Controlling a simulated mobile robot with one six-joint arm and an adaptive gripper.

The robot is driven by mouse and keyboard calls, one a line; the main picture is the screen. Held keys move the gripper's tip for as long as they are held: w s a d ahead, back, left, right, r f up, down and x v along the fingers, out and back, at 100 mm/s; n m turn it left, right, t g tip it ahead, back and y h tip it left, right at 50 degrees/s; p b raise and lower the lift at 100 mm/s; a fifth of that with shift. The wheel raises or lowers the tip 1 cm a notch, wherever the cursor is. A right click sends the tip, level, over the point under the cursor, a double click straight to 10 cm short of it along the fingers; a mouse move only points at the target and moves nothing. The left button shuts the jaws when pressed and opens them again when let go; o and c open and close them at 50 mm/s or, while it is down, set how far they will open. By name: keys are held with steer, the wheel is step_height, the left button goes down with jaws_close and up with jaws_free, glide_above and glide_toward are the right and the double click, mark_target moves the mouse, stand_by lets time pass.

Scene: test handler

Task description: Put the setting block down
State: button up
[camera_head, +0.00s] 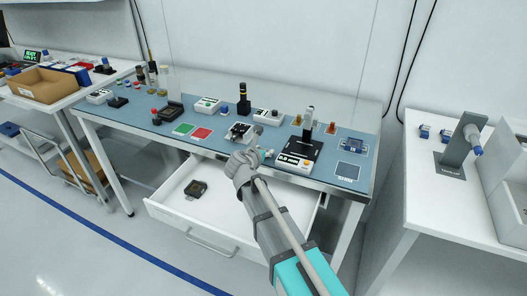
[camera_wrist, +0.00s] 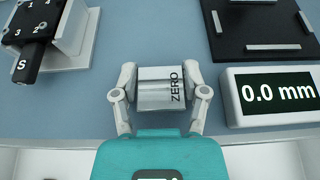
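The setting block (camera_wrist: 158,90) is a silver metal block marked ZERO, seen in the wrist view between the two fingers of my gripper (camera_wrist: 160,76). The fingers are closed against its left and right sides. In the head view my gripper (camera_head: 257,153) is over the front edge of the blue bench mat (camera_head: 222,151), just left of the gauge. My gripper mostly hides the block there. I cannot tell whether the block touches the mat. The gauge's readout (camera_wrist: 273,94) shows 0.0 mm, beside its black base (camera_wrist: 262,28).
A fixture with numbered positions (camera_wrist: 52,27) is left of my gripper. An open drawer (camera_head: 215,205) below holds a dark socket (camera_head: 196,189). Green (camera_head: 185,129) and red (camera_head: 202,133) pads lie left. A marked square (camera_head: 348,171) at the right is bare.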

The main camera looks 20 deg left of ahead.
steer(key=o, duration=0.4)
steer(key=shift+r, duration=0.1)
steer(key=shift+r, duration=0.15)
steer(key=p+v, duration=0.4)
steer(key=v, duration=0.8)
steer(key=shift+p, duration=0.4)
